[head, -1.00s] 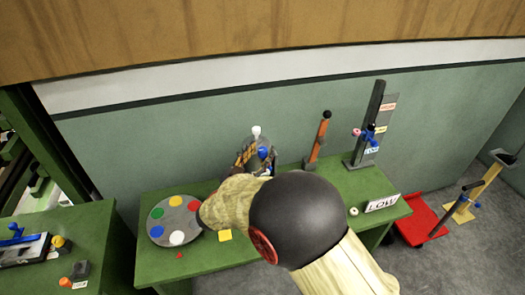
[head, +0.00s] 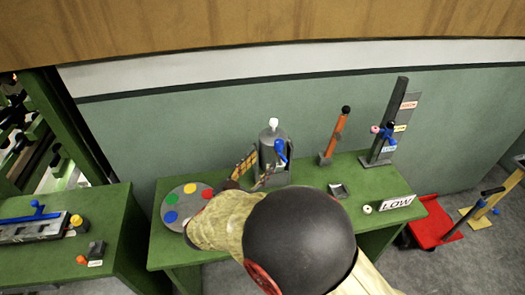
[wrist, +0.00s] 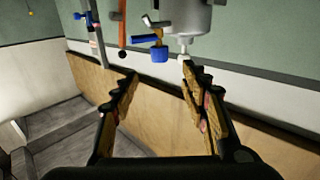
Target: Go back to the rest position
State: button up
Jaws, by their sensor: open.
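My gripper (wrist: 158,105) is open in the wrist view, with nothing between its two wood-toned fingers. In the head view my gripper (head: 249,174) is partly hidden by my own arm and is near the grey canister (head: 272,152). This canister has a white tip and a blue lever (head: 281,150). In the wrist view the canister (wrist: 185,15) appears upside down beyond the fingers, with its blue part (wrist: 159,53) beside it. I cannot tell from these frames whether a finger touches it.
A grey disc with coloured spots (head: 174,190) lies on the green table (head: 350,228), left of my arm. An orange lever (head: 334,135), a tall slotted post (head: 388,125), a small grey tray (head: 339,191) and a LOW sign (head: 398,202) stand to the right. A red cart (head: 432,228) is on the floor.

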jog(key=a+f+n+g+y, duration=0.3)
jog(key=a+f+n+y, duration=0.1)
jog(key=a+f+y, duration=0.65)
jog(key=s+a+n+g+y, duration=0.3)
jog(key=s+a+g, duration=0.25)
jog(key=s, duration=0.35)
jog(key=s+d+r+n+g+h, duration=0.1)
jog(key=s+d+r+g, duration=0.15)
jog(key=s+d, duration=0.4)
jog(key=s+d+r+g+h, duration=0.1)
jog(key=s+d+r, duration=0.2)
jog(key=d, duration=0.6)
jog(key=s+d+r+n+g+h, duration=0.1)
jog(key=s+d+r+g, duration=0.1)
jog(key=s+d, duration=0.45)
jog(key=s+d+r+m+t+h, duration=0.1)
jog(key=d+r, duration=0.3)
jog(key=d, duration=0.5)
jog(key=s+d+r+m+t+h+b, duration=0.1)
jog(key=d+r, duration=0.4)
jog(key=d, duration=0.5)
jog(key=shift+s+r+m+t, duration=0.15)
jog(key=shift+m+t, duration=0.65)
